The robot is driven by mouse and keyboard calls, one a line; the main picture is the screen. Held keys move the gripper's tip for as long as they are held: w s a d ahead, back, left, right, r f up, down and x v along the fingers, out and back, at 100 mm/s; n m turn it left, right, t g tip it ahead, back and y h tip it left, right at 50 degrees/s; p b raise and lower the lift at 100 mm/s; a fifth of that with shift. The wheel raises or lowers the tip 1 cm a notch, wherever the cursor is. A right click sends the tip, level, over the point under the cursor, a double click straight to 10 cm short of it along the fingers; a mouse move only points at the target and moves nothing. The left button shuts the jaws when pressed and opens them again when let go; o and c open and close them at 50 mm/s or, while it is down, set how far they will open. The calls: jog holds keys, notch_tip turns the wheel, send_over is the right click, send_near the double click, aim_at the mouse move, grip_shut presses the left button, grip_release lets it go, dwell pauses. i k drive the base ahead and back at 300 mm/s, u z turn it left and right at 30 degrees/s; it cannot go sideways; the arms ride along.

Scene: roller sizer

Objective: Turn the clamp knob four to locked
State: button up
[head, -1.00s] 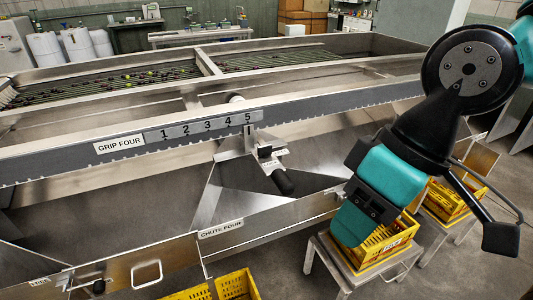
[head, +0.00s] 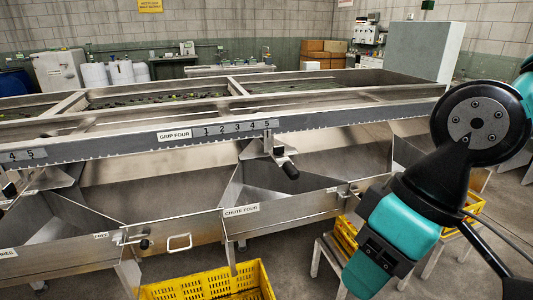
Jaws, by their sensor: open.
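The grip four station sits under the scale strip, below the GRIP FOUR label (head: 174,136) and its numbers. It has a black handle (head: 290,171) on a metal bracket, pointing down and toward me. A small black clamp knob (head: 278,150) sits just above that handle. Its turn position is too small to read. My gripper (head: 368,272) is at the lower right, teal and black, pointing down and left, well apart from the knob. It is open, though the gap between its fingers is hard to see, and nothing shows in it.
The CHUTE FOUR plate (head: 241,210) labels the metal chute below. A yellow crate (head: 205,286) stands at the bottom centre, with more crates behind my arm. A latch knob (head: 144,244) and a loop handle (head: 180,242) project at the front left. Another station's knob (head: 9,190) is at far left.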

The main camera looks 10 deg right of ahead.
aim_at(279, 151)
jog(key=u, duration=0.2)
jog(key=i, duration=1)
jog(key=z, duration=0.2)
